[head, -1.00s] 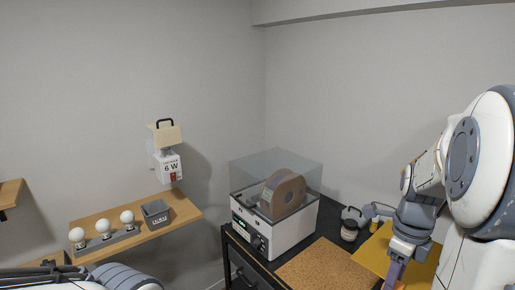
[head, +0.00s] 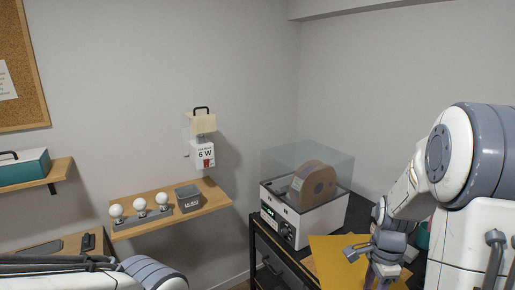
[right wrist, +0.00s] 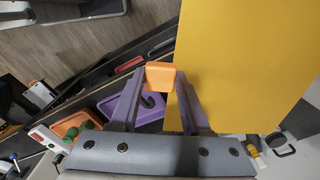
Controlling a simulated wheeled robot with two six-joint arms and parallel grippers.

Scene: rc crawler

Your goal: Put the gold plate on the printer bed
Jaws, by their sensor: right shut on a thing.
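The gold plate (head: 335,265) is a flat yellow-gold sheet at the lower right of the head view, by the front of the dark table. It also fills the upper right of the right wrist view (right wrist: 245,65). My right gripper (head: 378,272) is at the plate's right side. In the right wrist view its purple fingers (right wrist: 160,88) are shut on an orange tab (right wrist: 160,75) at the plate's edge. My left arm crosses the lower left of the head view, but its gripper is out of frame. I cannot make out the printer bed.
A grey-white box with a clear lid and a brown spool (head: 305,205) stands on the dark table, just behind the plate. A wooden shelf (head: 215,202) with bulbs is at left. The right wrist view shows a purple tray (right wrist: 130,108) and wood floor (right wrist: 75,55) below.

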